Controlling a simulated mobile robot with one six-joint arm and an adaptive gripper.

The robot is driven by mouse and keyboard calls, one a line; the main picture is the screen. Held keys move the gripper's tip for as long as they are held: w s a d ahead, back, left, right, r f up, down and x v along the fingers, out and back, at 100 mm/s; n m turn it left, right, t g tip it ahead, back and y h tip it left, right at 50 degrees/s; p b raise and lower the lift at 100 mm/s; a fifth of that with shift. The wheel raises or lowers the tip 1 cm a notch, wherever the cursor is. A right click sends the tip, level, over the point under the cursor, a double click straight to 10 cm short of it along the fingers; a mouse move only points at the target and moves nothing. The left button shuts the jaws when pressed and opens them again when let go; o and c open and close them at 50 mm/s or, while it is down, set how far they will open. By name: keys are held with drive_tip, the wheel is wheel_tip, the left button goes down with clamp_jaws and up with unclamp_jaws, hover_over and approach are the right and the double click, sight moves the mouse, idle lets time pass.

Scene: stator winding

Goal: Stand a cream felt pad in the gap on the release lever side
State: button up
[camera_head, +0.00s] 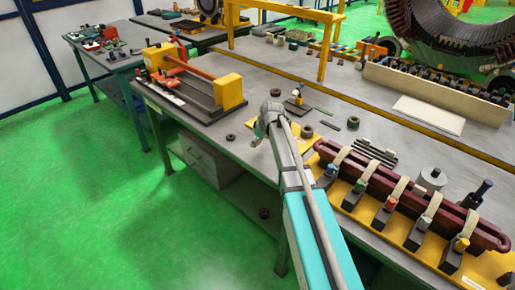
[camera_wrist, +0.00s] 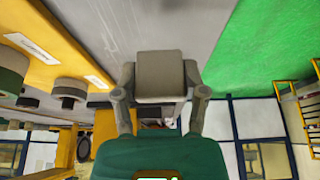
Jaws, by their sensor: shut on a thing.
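My gripper (camera_wrist: 160,76) is shut on a pale block-shaped pad, which looks grey-beige in the shade; I take it for the felt pad (camera_wrist: 161,88). Both fingers press its sides in the wrist view. In the head view my gripper (camera_head: 268,116) is over the front part of the table, beside a yellow plate (camera_head: 287,149); the pad cannot be made out there. A yellow fixture (camera_head: 345,196) holds a dark red coil (camera_head: 378,184) under cream straps, with several clamps with coloured knobs. I cannot tell which part is the release lever, nor see the gap.
A yellow-ended vise-like device (camera_head: 229,91) stands at the table's left end. A pale sheet (camera_head: 429,114) and a cream bin (camera_head: 437,89) are at the right. Dark rings lie near my gripper, and a labelled yellow surface (camera_wrist: 60,42) shows in the wrist view.

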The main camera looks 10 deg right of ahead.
sight(258, 145)
drive_tip(key=shift+w+f+b, duration=0.35)
drive_tip(key=shift+f+b, duration=0.25)
drive_tip(key=shift+f, duration=0.15)
drive_tip(key=shift+f+b, duration=1.15)
drive_tip(key=shift+f, duration=0.1)
drive_tip(key=o, duration=0.7)
drive_tip(key=shift+o, duration=0.2)
drive_tip(key=p+v, duration=1.1)
drive_tip(key=v, duration=0.1)
